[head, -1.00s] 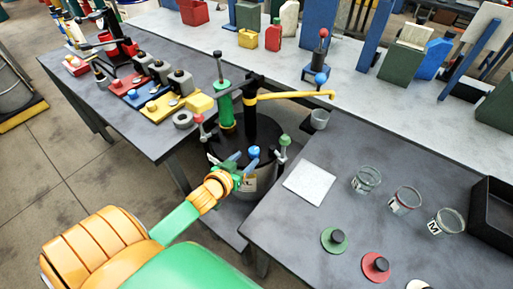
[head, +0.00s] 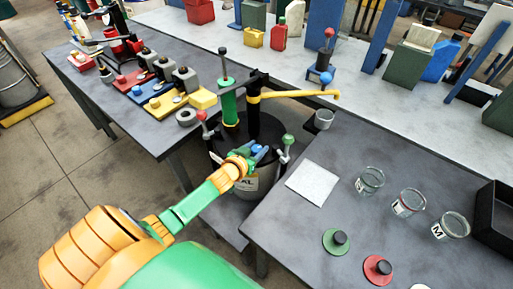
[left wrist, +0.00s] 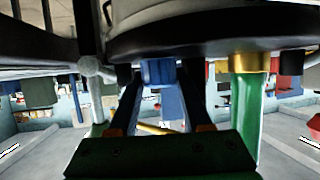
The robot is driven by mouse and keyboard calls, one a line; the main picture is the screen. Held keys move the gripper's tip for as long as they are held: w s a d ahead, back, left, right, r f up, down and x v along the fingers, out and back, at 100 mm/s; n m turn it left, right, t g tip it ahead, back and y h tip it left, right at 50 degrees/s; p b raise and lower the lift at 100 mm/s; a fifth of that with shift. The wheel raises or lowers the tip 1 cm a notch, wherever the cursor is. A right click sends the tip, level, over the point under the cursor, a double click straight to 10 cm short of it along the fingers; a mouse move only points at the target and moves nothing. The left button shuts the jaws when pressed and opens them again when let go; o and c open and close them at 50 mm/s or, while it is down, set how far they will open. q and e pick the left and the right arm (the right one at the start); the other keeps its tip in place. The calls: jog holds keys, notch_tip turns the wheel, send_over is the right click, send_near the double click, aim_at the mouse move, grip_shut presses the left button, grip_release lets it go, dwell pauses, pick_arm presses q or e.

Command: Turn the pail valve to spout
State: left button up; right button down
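The pail (head: 262,185) stands between the tables, with a dark lid, a green pump cylinder (head: 229,102) and a black post with a yellow spout arm (head: 298,95). My left gripper (head: 259,153) is at the near side of the lid, its fingers close around the blue valve handle (head: 257,149). In the left wrist view the handle (left wrist: 159,72) sits between the two dark fingers (left wrist: 161,85), which look shut on it. The handle's lower part and exact turn are hidden. My right gripper is not in view.
The right table holds a white pad (head: 312,183), glass jars (head: 369,181) and coloured lids (head: 336,242). The left table holds coloured valve blocks (head: 160,95). Small knobbed posts (head: 288,145) flank the lid.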

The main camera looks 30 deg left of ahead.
pick_arm(q)
grip_shut()
jog(key=shift+r+m+h, duration=0.1)
jog(key=shift+m+h, duration=0.2)
jog(key=shift+m, duration=0.1)
jog(key=shift+a+m+h, duration=0.1)
jog(key=shift+m+h, duration=0.3)
jog(key=shift+h, duration=0.2)
jog(key=shift+w+m+h+b, duration=0.1)
jog(key=shift+m+h+b, duration=0.65)
jog(key=shift+m+h, duration=0.3)
jog(key=shift+m+g+h+b, duration=0.3)
jog(key=shift+m+h+b, duration=0.2)
jog(key=shift+h, duration=0.25)
jog(key=shift+o, duration=2.1)
grip_release()
